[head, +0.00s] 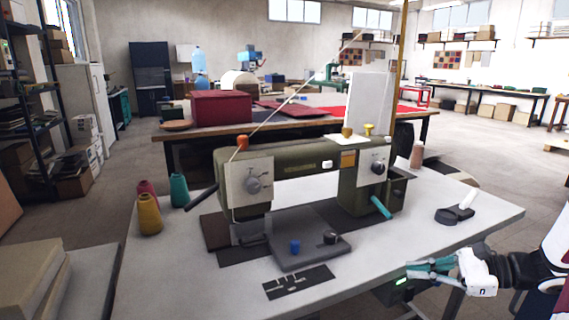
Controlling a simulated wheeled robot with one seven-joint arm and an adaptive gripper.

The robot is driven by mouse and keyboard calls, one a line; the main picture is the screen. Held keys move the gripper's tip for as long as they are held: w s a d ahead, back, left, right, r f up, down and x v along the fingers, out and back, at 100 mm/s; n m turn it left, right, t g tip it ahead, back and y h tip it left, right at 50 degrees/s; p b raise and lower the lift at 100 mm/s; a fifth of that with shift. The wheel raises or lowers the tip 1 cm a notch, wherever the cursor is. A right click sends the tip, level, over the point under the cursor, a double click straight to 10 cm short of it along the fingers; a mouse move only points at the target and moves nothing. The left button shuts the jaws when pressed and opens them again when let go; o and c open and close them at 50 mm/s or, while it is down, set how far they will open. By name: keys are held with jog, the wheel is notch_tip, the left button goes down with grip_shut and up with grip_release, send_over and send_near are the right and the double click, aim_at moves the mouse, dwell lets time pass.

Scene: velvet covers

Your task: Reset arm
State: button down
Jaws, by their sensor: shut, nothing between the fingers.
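My gripper (430,270) is at the lower right of the head view, at the front right edge of the sewing table (395,258). Its teal fingers point left and are shut, with nothing between them. My arm enters from the right edge of the picture. A green sewing machine (310,165) stands on the table, left of my gripper and apart from it.
A black tape dispenser (447,215) lies on the table above my gripper. Thread cones, one yellow (149,214) and one teal (179,190), stand at the table's left. Stacked boards (35,275) fill the lower left. Floor (540,225) is open at the right.

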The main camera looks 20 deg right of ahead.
jog(key=s+a+r+n+g+h, duration=0.1)
jog(key=s+a+r+n+g, duration=0.2)
jog(key=a, duration=0.4)
jog(key=s+a+r+n+g, duration=0.1)
jog(key=a+r+n+g, duration=0.25)
jog(key=a, duration=0.25)
jog(key=s+a+r+n+g+h, duration=0.1)
jog(key=s+a+r+n+g, duration=0.2)
jog(key=a, duration=0.4)
jog(key=s+a+r+n+h, duration=0.1)
jog(key=s+a+n+h, duration=0.1)
jog(key=s+n+h, duration=0.35)
jog(key=s+a+r+n+h, duration=0.1)
jog(key=s+a+n+h, duration=0.15)
jog(key=s+n, duration=0.55)
notch_tip(320, 180, up, 22)
jog(key=t+p, duration=0.4)
jog(key=p, duration=1.6)
jog(key=shift+s+d+f+m+h, duration=0.25)
jog(key=shift+s+m+h, duration=0.05)
jog(key=shift+s+h, duration=0.15)
